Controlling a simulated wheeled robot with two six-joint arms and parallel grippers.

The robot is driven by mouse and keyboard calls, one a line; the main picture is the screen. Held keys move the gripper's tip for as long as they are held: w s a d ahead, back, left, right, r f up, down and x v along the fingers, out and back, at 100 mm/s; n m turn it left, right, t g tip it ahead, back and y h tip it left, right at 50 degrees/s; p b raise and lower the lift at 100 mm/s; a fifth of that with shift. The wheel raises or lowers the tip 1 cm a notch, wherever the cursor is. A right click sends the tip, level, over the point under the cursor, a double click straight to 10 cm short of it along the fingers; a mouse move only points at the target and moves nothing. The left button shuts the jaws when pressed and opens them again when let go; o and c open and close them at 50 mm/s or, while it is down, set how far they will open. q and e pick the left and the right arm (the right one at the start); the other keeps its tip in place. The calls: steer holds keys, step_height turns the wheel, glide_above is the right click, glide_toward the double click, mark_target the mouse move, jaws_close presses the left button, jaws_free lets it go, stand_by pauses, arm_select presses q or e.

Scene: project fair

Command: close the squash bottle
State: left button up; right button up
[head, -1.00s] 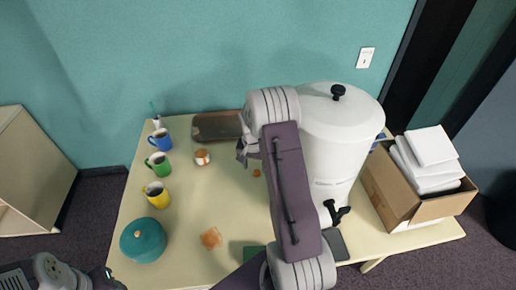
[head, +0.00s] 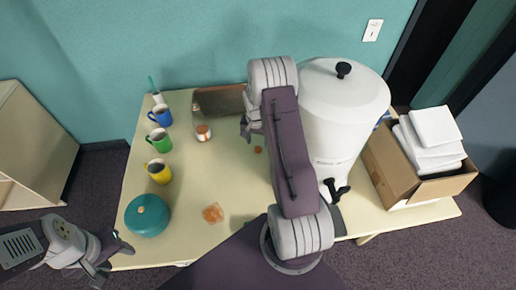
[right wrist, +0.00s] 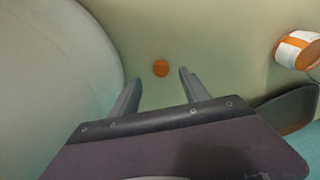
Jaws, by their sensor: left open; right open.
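A small orange disc, like a bottle cap (head: 258,150), lies on the table; it also shows in the right wrist view (right wrist: 160,68). A short orange-and-white container, which looks like the squash bottle (head: 203,132), stands left of it; it also shows at the right of the right wrist view (right wrist: 298,50). Whether its top is open cannot be told. My right gripper (head: 246,128) is open and empty, partly hidden by my arm in the head view. The orange disc shows between its fingers (right wrist: 157,88), apart from them. My left gripper (head: 112,260) is open and empty at the table's front left edge.
A large white urn (head: 345,110) stands close right of my right arm. A brown tray (head: 218,101) lies at the back. Blue (head: 161,116), green (head: 160,141) and yellow (head: 158,172) mugs and a teal pot (head: 147,216) line the left. A box (head: 415,180) stands right.

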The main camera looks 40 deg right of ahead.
mark_target(258, 148)
steer(key=shift+s+a+r, duration=0.1)
steer(key=f, duration=0.1)
steer(key=f+p, duration=0.1)
steer(key=f, duration=0.1)
steer(key=w+d+f+p, duration=0.1)
steer(key=f, duration=0.1)
steer(key=shift+f, duration=0.2)
steer(key=shift+a, duration=0.1)
steer(key=shift+s, duration=0.1)
jaws_close()
